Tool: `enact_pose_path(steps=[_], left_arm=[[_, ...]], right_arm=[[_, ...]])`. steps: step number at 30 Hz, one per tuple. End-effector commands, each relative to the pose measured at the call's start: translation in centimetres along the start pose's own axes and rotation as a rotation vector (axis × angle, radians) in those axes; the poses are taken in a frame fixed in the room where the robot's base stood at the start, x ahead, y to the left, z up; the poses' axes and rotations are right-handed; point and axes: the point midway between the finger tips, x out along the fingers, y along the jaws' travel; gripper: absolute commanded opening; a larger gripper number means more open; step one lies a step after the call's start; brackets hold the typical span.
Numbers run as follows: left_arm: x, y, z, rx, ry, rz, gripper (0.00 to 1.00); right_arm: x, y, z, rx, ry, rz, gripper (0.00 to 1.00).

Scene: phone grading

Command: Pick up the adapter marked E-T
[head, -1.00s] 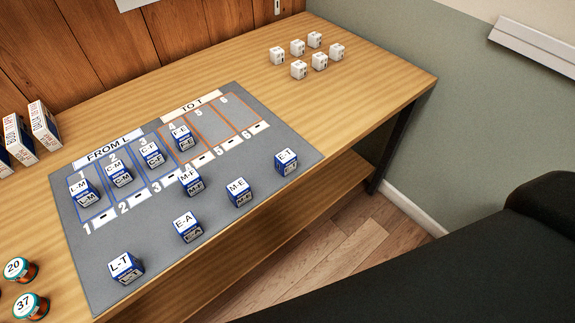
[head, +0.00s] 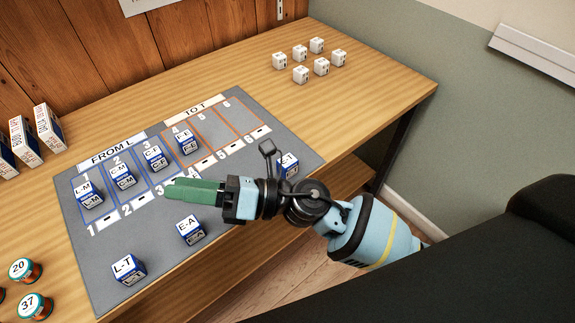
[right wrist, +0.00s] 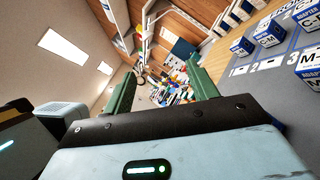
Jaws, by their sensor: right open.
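The adapter marked E-T (head: 290,168) is a small blue and white box at the right end of the grey mat (head: 88,268). My right arm and wrist partly cover it in the head view. My right gripper (head: 168,189) hangs over the middle of the mat with its green fingers pointing left, away from E-T. In the right wrist view the fingers (right wrist: 160,85) are apart with nothing between them. My left gripper is not in view.
Adapters E-A (head: 190,231) and L-T (head: 128,269) stand at the mat's front. Several more stand in numbered slots behind. My arm hides M-F and M-E in the head view. White cubes (head: 300,74) stand at the back right, with bare wood around them.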

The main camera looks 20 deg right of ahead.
Motion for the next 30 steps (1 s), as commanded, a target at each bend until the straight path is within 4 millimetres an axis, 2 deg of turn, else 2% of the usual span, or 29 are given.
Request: enact_pose_path(steps=[2,5,8,11,15,18,21,25,30], left_arm=[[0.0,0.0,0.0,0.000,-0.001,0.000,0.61],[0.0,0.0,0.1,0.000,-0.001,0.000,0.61],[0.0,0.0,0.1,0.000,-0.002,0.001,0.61],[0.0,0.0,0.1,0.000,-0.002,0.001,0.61],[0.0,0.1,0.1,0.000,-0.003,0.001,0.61],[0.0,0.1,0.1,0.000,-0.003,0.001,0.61],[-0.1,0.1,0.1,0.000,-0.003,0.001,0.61],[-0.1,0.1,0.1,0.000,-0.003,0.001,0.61],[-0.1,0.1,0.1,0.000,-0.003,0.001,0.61]], right_arm=[[0.9,-0.1,-1.4,-0.187,0.195,0.046,0.58],[0.6,-1.3,-3.3,-0.403,0.448,0.088,0.58],[-0.8,-3.6,-4.3,-0.601,0.710,0.106,0.58],[-3.4,-6.6,-3.9,-0.771,0.981,0.100,0.58],[-8.0,-10.6,-0.6,-0.944,1.352,0.048,0.58],[-11.2,-12.4,2.8,-1.007,1.578,-0.011,0.58],[-13.9,-13.4,6.1,-1.032,1.758,-0.070,0.58],[-16.3,-13.7,9.2,-1.032,1.908,-0.129,0.58],[-17.2,-13.7,10.3,-1.026,1.964,-0.151,0.58]])
